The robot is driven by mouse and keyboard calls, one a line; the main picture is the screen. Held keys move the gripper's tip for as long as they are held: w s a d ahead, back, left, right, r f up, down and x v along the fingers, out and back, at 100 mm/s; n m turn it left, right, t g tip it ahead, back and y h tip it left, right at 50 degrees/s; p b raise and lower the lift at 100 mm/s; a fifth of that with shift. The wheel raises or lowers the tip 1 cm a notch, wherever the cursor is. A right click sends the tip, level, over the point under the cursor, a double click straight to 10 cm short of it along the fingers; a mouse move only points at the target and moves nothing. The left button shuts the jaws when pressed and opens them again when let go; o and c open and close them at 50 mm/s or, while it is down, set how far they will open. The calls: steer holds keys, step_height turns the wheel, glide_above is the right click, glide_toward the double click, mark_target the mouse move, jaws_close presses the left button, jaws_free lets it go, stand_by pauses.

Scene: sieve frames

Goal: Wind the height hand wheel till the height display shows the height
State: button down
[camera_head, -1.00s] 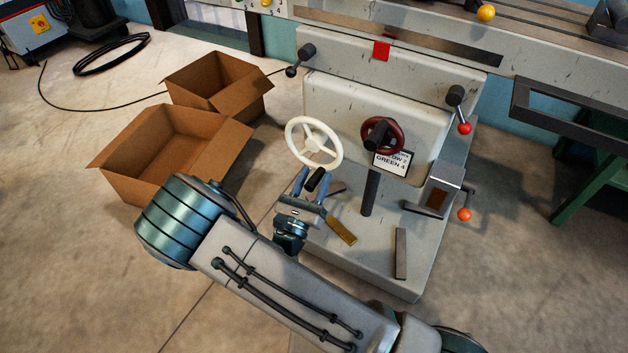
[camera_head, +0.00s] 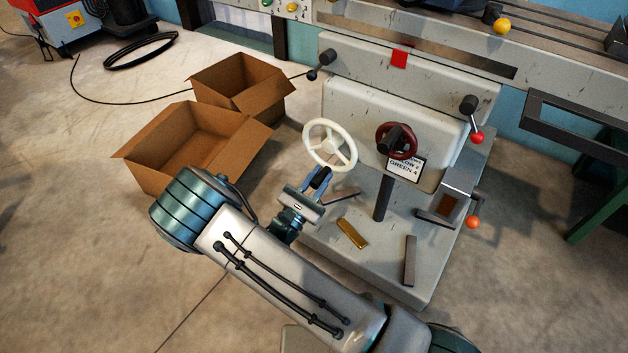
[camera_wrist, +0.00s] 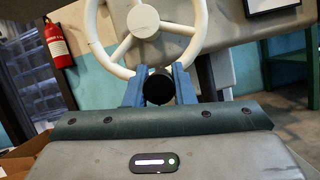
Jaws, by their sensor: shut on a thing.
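A white hand wheel (camera_head: 330,145) with spokes stands on the front of the grey machine. My gripper (camera_head: 318,178) is at the wheel's lower rim, shut on its black handle knob (camera_head: 321,177). In the wrist view my blue fingers (camera_wrist: 158,86) sit either side of the round black knob (camera_wrist: 159,89), with the white wheel (camera_wrist: 143,22) behind. A dark red hand wheel (camera_head: 397,141) is to the right. Below it is a white card (camera_head: 405,169) whose text is partly hidden; "GREEN 4" is readable. No height reading is legible, and I cannot tell which part is the display.
Two open cardboard boxes (camera_head: 196,148) (camera_head: 242,85) stand left of the machine. A brass bar (camera_head: 352,233) and a grey bar (camera_head: 410,261) lie on the machine's base.

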steer(key=shift+w+a+m, duration=0.15)
steer(key=shift+a+m, duration=0.1)
steer(key=shift+m, duration=0.45)
steer(key=c, duration=1.2)
jaws_free()
steer(key=shift+c, duration=0.2)
steer(key=p+v, duration=0.2)
steer(key=v, duration=1.2)
steer(key=shift+r+g, duration=0.1)
steer(key=shift+g, duration=0.3)
